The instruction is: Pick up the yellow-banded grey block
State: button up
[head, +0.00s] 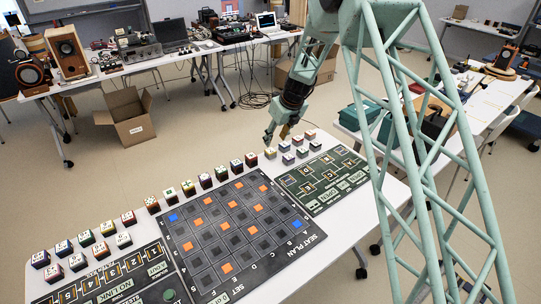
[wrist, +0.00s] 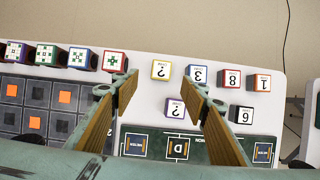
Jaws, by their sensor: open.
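A pale block with a yellow band and a "?" on its face (wrist: 161,70) stands on the white table, just beyond the fingertips in the wrist view. In the head view a small yellow-edged block (head: 270,153) is at the left end of the far cluster. My gripper (head: 277,134) is open and empty, above the table near this cluster. In the wrist view my gripper (wrist: 160,88) has its fingers spread, with the yellow-banded block ahead of the gap. A purple-edged "?" block (wrist: 175,108) shows between the fingers, nearer the camera.
Blue "3" (wrist: 197,75), red "8" (wrist: 229,78), orange "1" (wrist: 259,82) and black "6" (wrist: 241,114) blocks stand to the right. A dark seat-plan board (head: 240,228) and a green board (head: 323,178) lie on the table.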

aim_at(271, 151)
jog(key=shift+b+x, duration=0.55)
jog(key=shift+x, duration=2.55)
jog(key=shift+w+f, duration=0.1)
jog(key=shift+f, duration=0.05)
jog(key=shift+b+x, duration=0.8)
jog(key=shift+x, duration=1.65)
jog(key=shift+w, duration=0.1)
jog(key=c, duration=0.9)
